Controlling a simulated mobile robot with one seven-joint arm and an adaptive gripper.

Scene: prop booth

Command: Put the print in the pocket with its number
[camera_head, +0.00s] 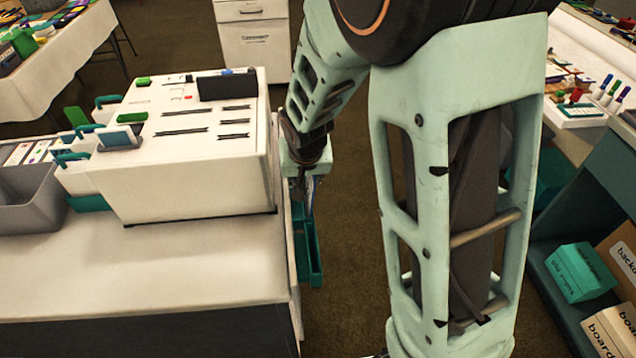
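My gripper (301,190) hangs at the right side of the white box-shaped stand, low and seen partly behind its own wrist. Its fingers are small and dark here, and I cannot tell if they are open or shut. A thin pale-blue edge shows beside the fingers; I cannot tell whether it is a print. Teal pockets (309,252) hang on the right side of the counter, just below my gripper. Their numbers are not readable from here. Cards (28,153), which may be prints, lie at the far left behind a grey bin.
The white stand (190,185) has slots and small clips on top and sits on the white counter (140,275). A grey bin (25,200) and teal holders (75,172) stand at left. A teal shelf with boxes (580,272) is at right. The counter's front is clear.

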